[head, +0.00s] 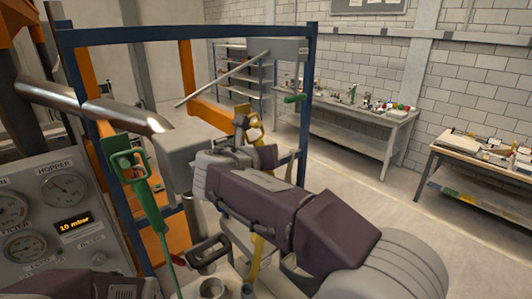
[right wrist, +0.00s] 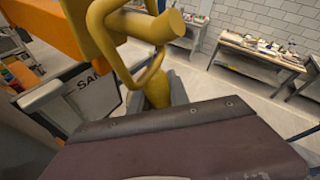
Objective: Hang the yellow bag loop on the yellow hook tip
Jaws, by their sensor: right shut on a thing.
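The yellow hook (right wrist: 108,30) is at the top of the right wrist view, with its thick arm ending in a blunt round tip (right wrist: 176,20). The yellow bag loop (right wrist: 152,72) is just below and beside the tip, overlapping the hook in this view; I cannot tell whether it is around the tip. In the head view the hook and loop are small (head: 250,128), partly behind my right arm. My right gripper (right wrist: 160,92) is shut on the yellow loop's lower part, its fingers mostly hidden by the wrist. Yellow material (head: 257,258) shows below the arm. My left gripper is not in view.
A blue frame (head: 308,95) and orange beams surround the work area. Workbenches (head: 350,130) stand at the back wall, with open floor before them.

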